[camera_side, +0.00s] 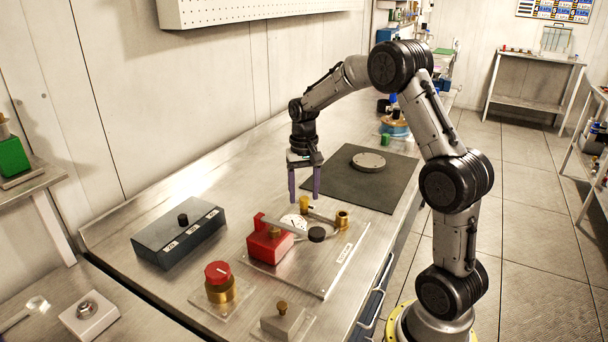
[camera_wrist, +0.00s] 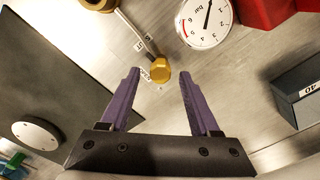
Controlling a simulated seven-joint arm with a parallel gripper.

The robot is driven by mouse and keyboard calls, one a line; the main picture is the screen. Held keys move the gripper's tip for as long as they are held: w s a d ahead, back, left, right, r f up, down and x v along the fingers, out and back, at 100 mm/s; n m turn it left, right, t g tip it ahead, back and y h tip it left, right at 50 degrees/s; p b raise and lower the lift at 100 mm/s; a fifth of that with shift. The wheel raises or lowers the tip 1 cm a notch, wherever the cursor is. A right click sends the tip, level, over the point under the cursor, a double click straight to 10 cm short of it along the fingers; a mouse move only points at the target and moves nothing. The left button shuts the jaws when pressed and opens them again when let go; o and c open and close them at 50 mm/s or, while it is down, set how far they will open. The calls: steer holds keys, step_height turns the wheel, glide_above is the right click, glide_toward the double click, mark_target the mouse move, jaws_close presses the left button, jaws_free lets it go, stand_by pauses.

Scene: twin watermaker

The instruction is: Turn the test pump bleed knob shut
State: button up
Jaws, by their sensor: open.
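The test pump has a red body (camera_side: 269,240) with a grey lever, on a thin metal plate (camera_side: 315,270). Its yellow bleed knob (camera_side: 304,203) stands at the far side of the plate, near the white round gauge (camera_side: 292,222). In the wrist view the yellow knob (camera_wrist: 160,70) shows in the gap between the fingertips, and the gauge (camera_wrist: 205,22) lies up and to the right of it. My gripper (camera_side: 305,196) points down with its purple fingers apart, just above or around the knob. I cannot tell whether either finger touches it.
A dark mat (camera_side: 345,185) with a round grey disc (camera_side: 369,162) lies behind the pump. A dark labelled box (camera_side: 179,233) is at left. A red knob on a brass base (camera_side: 218,283) and a small grey block (camera_side: 287,322) stand in front.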

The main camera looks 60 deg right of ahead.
mark_target(304, 197)
step_height(304, 197, up, 13)
steer(key=shift+r, duration=0.2)
stand_by(0.4)
steer(key=s+a+r+n+t, duration=0.2)
steer(key=s+a+r, duration=0.25)
steer(key=a, duration=0.25)
steer(key=s+a+r+n+t, duration=0.1)
steer(key=s+a+r+n, duration=0.1)
steer(key=s+a+r, duration=0.4)
steer(key=s+a+f+n+t, duration=0.2)
steer(key=s+a+f+n, duration=0.3)
steer(key=s+f, duration=0.6)
steer(key=shift+s+a+f+t, duration=0.15)
steer(key=shift+a+f+t, duration=0.15)
steer(key=shift+a+f, duration=0.3)
